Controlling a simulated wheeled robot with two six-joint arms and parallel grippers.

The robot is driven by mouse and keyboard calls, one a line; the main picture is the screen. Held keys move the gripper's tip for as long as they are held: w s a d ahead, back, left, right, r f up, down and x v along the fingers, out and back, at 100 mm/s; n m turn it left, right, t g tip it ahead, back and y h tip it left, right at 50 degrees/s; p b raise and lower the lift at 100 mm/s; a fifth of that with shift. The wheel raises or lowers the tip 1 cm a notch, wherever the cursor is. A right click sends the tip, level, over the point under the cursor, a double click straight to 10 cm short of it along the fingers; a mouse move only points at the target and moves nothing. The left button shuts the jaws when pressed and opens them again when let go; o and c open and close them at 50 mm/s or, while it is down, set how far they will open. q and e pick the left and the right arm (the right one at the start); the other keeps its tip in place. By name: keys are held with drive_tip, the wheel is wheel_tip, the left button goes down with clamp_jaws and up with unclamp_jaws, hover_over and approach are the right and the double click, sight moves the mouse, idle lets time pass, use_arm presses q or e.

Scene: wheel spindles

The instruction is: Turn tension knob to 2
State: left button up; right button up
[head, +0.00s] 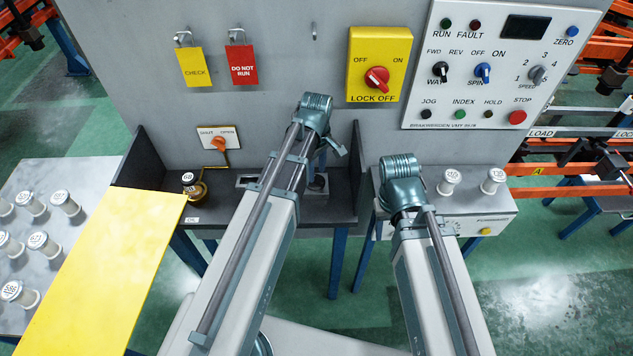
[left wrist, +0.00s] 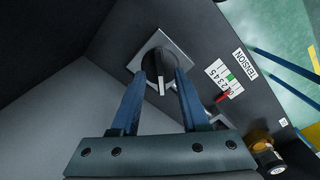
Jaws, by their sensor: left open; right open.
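The tension knob (left wrist: 158,76) is a dark knob with a pale pointer bar on a square grey plate (left wrist: 140,60) in the left wrist view. My left gripper (left wrist: 164,73) is open, with one blue finger on each side of the knob; I cannot tell whether they touch it. The white tension scale (left wrist: 217,73) has small numbers, a green mark (left wrist: 229,77) and a red pointer (left wrist: 222,98) near its lower end; the exact reading is too small to tell. In the head view my left arm hides most of this area. My right gripper is hidden behind its own wrist.
The upright panel carries a yellow lock-off switch (head: 379,63), a control board (head: 490,110) and an orange open/shut handle (head: 220,142). A brass-based oil piece (head: 190,183) stands left of my left arm.

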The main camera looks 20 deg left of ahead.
use_arm(q)
wheel_tip(320, 180, down, 2)
drive_tip(key=shift+f+b, duration=0.1)
drive_tip(key=shift+b, duration=0.5)
drive_tip(key=shift+c, duration=0.2)
clamp_jaws()
